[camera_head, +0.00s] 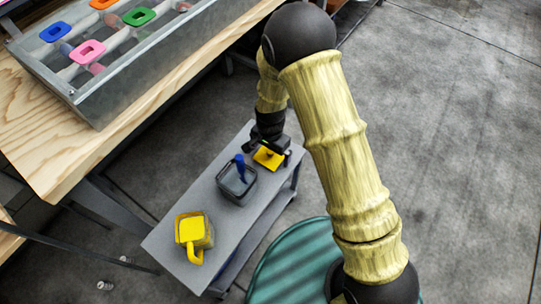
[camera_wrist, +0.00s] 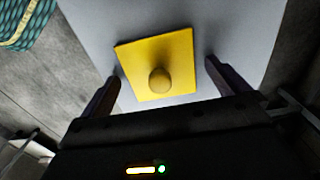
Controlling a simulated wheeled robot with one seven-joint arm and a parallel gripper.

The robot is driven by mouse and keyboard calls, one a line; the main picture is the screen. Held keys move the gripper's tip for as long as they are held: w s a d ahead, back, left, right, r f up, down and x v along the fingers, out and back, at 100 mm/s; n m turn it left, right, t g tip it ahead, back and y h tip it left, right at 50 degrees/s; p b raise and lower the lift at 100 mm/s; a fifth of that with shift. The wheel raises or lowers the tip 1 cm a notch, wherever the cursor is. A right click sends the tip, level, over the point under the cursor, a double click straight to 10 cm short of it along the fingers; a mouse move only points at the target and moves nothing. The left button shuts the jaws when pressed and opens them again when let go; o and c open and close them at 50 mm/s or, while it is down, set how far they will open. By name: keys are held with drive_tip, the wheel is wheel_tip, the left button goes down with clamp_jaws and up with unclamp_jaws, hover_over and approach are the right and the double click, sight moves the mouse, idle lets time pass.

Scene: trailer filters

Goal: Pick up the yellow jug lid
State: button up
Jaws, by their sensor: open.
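The yellow jug lid (camera_head: 268,158) is a flat square plate that lies at the far end of a narrow grey bench (camera_head: 170,240). In the wrist view the lid (camera_wrist: 135,62) shows a round yellow knob (camera_wrist: 160,80) near its middle. My gripper (camera_head: 268,148) is over the lid. In the wrist view my gripper (camera_wrist: 162,82) is open, with one finger on each side of the lid and a gap to the knob. Whether the fingertips touch the bench I cannot tell. A yellow jug (camera_head: 194,234) with a handle stands at the bench's near end.
A dark square container (camera_head: 237,184) with a blue-handled tool (camera_head: 240,166) stands on the bench between jug and lid. A wooden table (camera_head: 50,140) at upper left bears a metal tray (camera_head: 105,88) with coloured-topped items. Open floor (camera_head: 450,130) lies at right.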

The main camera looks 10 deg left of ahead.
idle(0.3)
drive_tip(key=c, duration=1)
wheel_tip(320, 180, up, 10)
drive_tip(key=p, duration=0.3)
drive_tip(key=shift+p, duration=0.35)
drive_tip(key=w+d+n, duration=0.2)
drive_tip(key=w+d, duration=0.2)
drive_tip(key=d, duration=0.8)
drive_tip(key=w+d+n, duration=0.2)
drive_tip(key=w+d, duration=0.3)
drive_tip(key=d, duration=0.8)
drive_tip(key=shift+w+d+f+n, duration=0.25)
drive_tip(key=shift+d+f+n, duration=0.05)
